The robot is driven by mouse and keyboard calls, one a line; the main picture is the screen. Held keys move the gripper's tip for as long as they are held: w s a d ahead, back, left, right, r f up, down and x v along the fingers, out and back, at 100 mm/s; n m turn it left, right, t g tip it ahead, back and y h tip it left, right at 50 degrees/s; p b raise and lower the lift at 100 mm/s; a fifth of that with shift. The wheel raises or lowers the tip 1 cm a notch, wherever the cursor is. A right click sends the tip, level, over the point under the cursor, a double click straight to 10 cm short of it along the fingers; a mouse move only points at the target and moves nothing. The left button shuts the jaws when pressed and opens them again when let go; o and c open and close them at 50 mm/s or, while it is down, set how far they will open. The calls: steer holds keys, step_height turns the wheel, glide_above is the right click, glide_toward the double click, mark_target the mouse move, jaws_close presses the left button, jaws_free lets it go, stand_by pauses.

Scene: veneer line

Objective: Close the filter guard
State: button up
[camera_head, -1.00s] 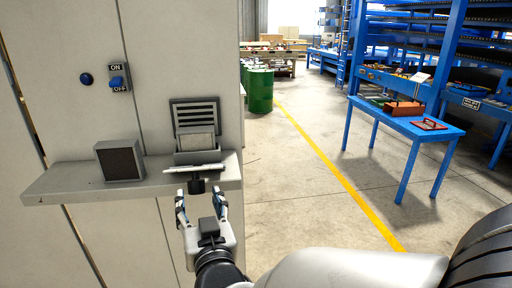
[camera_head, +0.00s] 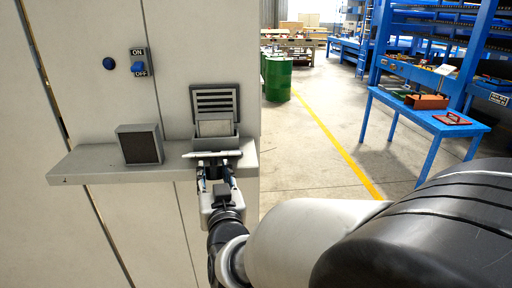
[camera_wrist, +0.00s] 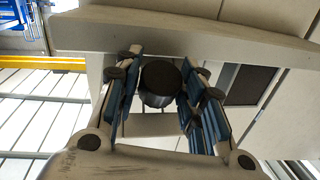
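The filter guard (camera_head: 212,155) is a pale flap lying roughly level, swung out at the front of a grey filter housing (camera_head: 216,142) on the ledge. A light filter block (camera_head: 215,128) stands in the housing below a slotted grey panel (camera_head: 215,100). A round black knob (camera_wrist: 161,80) hangs from the guard. My gripper (camera_head: 216,177) is below the guard, pointing at it. In the wrist view my gripper (camera_wrist: 160,95) has its blue-padded fingers on both sides of the knob. They look open, with a narrow gap at the left; contact at the right is unclear.
A dark-faced grey box (camera_head: 140,145) stands on the ledge (camera_head: 90,164) left of the housing. Right of the cabinet is open floor, with green drums (camera_head: 277,78) and a blue table (camera_head: 430,124) farther off.

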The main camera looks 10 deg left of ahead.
jaws_close()
steer(key=shift+r, duration=0.1)
stand_by(0.3)
